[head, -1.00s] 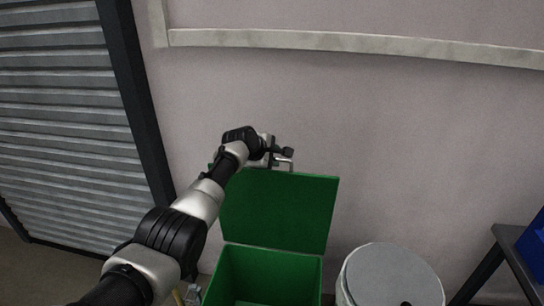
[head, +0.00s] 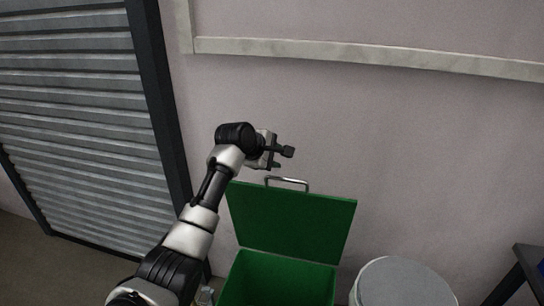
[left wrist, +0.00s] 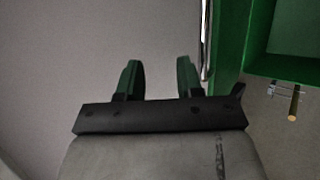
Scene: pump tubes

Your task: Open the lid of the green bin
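The green bin (head: 279,281) stands against the wall, and its lid (head: 290,222) is raised upright, leaving the bin's inside visible. A metal handle (head: 287,182) sits on the lid's top edge. My left gripper (head: 282,158) is just above and left of the handle, apart from it. In the left wrist view its two fingers (left wrist: 160,78) are spread with nothing between them, and the handle (left wrist: 207,40) runs to their right. My right gripper is not in view.
A white round container with a grey lid (head: 403,283) stands right of the bin. A dark stand (head: 518,278) is at the far right. A grey shutter (head: 80,120) is at the left. The wall above the bin is clear up to a pale rail (head: 370,54).

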